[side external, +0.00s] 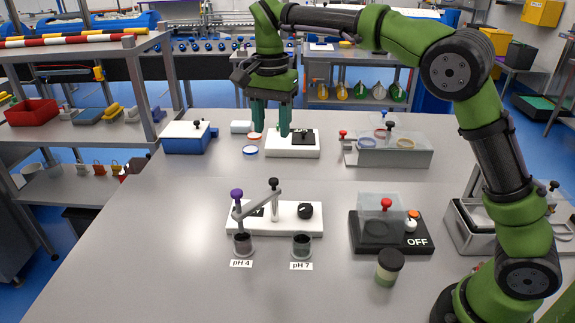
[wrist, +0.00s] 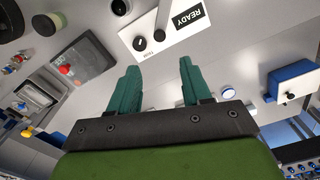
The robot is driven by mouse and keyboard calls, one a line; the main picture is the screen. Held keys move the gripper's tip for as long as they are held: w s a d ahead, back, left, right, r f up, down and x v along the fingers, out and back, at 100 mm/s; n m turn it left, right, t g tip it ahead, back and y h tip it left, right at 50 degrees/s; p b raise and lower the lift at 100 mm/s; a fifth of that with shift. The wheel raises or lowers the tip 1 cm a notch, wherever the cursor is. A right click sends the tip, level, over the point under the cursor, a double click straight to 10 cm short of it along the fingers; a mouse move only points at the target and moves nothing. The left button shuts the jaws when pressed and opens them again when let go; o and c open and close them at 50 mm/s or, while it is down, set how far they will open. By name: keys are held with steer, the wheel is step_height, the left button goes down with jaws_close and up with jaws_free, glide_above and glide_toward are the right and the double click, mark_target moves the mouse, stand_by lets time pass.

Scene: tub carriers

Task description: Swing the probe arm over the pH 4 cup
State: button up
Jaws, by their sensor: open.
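The probe arm (side external: 258,203) is a grey bar on a post with a black knob. It reaches left to a purple knob (side external: 237,194). Below that knob the probe hangs at the pH 4 cup (side external: 243,246); it looks over or in the cup, but I cannot tell its depth. The pH 7 cup (side external: 302,247) stands to the right with no probe above it. My gripper (side external: 271,130) is open and empty, well behind the probe arm, by a white unit (side external: 292,150) at the back. Its fingers (wrist: 158,72) show apart in the wrist view.
A white base (side external: 288,226) with a black dial (side external: 305,211) carries the post. To the right are a clear-covered black unit marked OFF (side external: 380,236) and a lidded jar (side external: 388,268). A blue box (side external: 190,143) stands back left. The bench's front left is clear.

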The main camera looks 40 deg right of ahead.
steer(key=shift+r, duration=1.85)
steer(key=s+d+f+n+t, duration=0.1)
steer(key=s+f+n+t, duration=0.1)
steer(key=s, duration=0.6)
steer(key=s+d+f+n+t+y, duration=0.1)
steer(key=s+d+n+t, duration=0.1)
steer(key=s, duration=0.6)
steer(key=s+d+f+n+t+y, duration=0.1)
steer(key=s+d+f+n+t, duration=0.1)
steer(key=s, duration=0.6)
steer(key=n+t, duration=0.1)
steer(key=n, duration=0.1)
steer(key=shift+d+f+n, duration=0.25)
steer(key=shift+f+n, duration=0.05)
steer(key=shift+f, duration=0.05)
